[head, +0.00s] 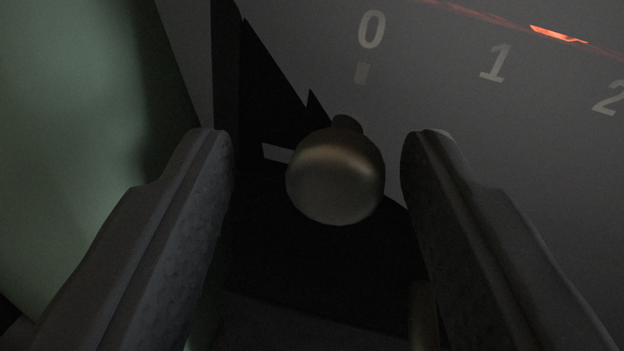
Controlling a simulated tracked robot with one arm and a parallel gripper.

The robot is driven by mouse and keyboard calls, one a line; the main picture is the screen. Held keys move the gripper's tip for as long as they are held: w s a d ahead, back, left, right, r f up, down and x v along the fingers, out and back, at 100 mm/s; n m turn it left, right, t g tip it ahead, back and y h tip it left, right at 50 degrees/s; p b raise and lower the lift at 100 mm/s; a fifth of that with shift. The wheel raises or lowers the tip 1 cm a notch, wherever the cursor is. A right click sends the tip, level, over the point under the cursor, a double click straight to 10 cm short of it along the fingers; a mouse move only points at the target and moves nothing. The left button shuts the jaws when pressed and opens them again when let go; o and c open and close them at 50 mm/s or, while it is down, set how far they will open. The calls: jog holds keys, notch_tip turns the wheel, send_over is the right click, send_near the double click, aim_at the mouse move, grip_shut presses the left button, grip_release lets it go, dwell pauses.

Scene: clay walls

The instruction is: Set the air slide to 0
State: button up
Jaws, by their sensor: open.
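The air slide's round brass-like knob (335,180) stands out from a dark panel near the middle of the head view. A short stem shows behind its top. My gripper (318,160) is open, with one finger on each side of the knob. A gap shows on both sides, smaller on the right. Black shadow hides the slot and the panel around the knob.
The figures 1 (495,63) and 2 (610,98) follow to the right on the grey panel (530,140). An orange-red glowing strip (558,34) crosses the upper right. A pale green surface (70,130) stands close on the left.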

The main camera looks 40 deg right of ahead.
jog(key=p+v, duration=0.4)
jog(key=v, duration=0.9)
jog(key=shift+s+a, duration=0.2)
jog(key=shift+s, duration=0.1)
jog(key=shift+r, duration=0.1)
